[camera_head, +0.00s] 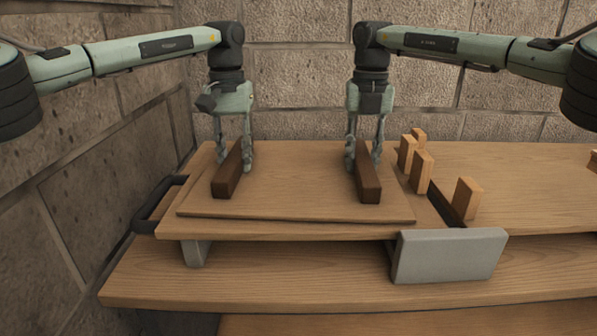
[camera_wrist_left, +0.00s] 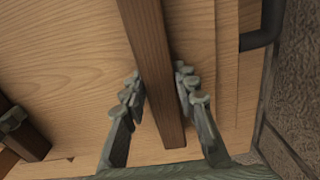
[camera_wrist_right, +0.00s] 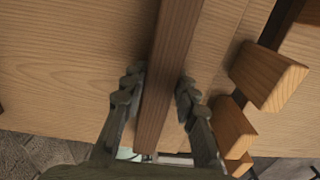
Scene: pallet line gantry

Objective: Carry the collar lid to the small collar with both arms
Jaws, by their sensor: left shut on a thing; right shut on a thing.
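The collar lid (camera_head: 300,190) is a flat wooden board with two dark brown bars on top. It lies level over the raised wooden top. My left gripper (camera_head: 236,162) is shut on the left bar (camera_head: 225,178), with a finger on each side; this bar also shows in the left wrist view (camera_wrist_left: 155,75). My right gripper (camera_head: 364,160) is shut on the right bar (camera_head: 369,186), which also shows in the right wrist view (camera_wrist_right: 168,80). I cannot make out the small collar for certain. Whether the lid touches the top is unclear.
Several upright wooden blocks (camera_head: 467,198) stand close to the lid's right edge, by a dark strip. A grey plate (camera_head: 450,255) hangs at the front. A black handle (camera_head: 158,205) is at the left, near a stone wall (camera_head: 90,160).

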